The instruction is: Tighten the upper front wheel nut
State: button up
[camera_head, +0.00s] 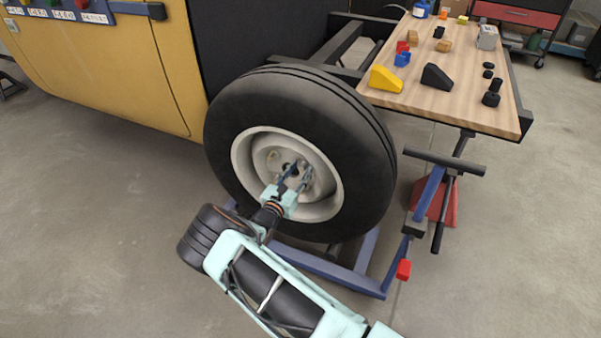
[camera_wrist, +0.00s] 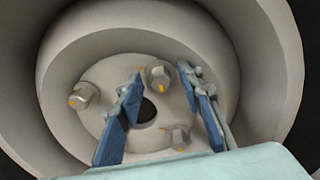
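The wheel (camera_head: 235,120) is a black tyre on a pale rim, upright on its axle. The wrist view shows its pale hub (camera_wrist: 110,70) with a dark centre hole (camera_wrist: 147,110). Three hex nuts with yellow marks show: an upper nut (camera_wrist: 159,75), a left nut (camera_wrist: 83,96) and a lower right nut (camera_wrist: 178,138). My gripper (camera_head: 299,170) is in front of the hub. In the wrist view, its blue fingers (camera_wrist: 160,77) are apart, with the upper nut between their tips in the picture. I cannot tell whether they touch it. The fingers cover part of the hub.
A wooden workbench (camera_head: 465,105) with blocks and small parts stands behind the wheel at right. A blue stand (camera_head: 365,250) with a red knob (camera_head: 403,270) is right of and below the wheel. A yellow body panel (camera_head: 130,75) is at left.

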jog(key=shift+w+d, duration=0.1)
jog(key=shift+w, duration=0.2)
grip_shut()
